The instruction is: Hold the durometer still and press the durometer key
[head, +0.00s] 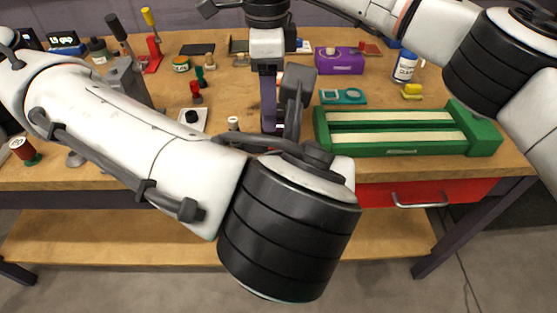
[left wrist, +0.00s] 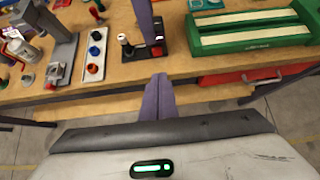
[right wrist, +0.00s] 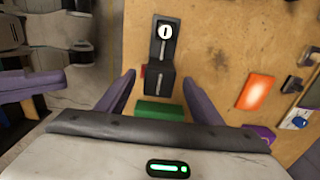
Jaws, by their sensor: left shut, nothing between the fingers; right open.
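In the right wrist view, a black device with a slot and a round white-topped knob (right wrist: 164,32) appears to be the durometer (right wrist: 161,82) and its key. My right gripper (right wrist: 158,78) is open, with one finger on each side of the device's lower part; contact is not clear. In the left wrist view, the device's black base (left wrist: 133,54) stands on the table with the white knob (left wrist: 124,39) upright, beside a purple finger of my right gripper. My left gripper (left wrist: 159,78) is shut and empty in front of the table edge. My left arm hides most of the device in the head view.
A green two-channel block (head: 400,146) is right of the device. A white strip with several knobs (left wrist: 95,55) and a grey stand (left wrist: 62,50) are left of it. A teal device (head: 342,97) and a purple box (head: 340,62) stand behind. Free room lies before the table.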

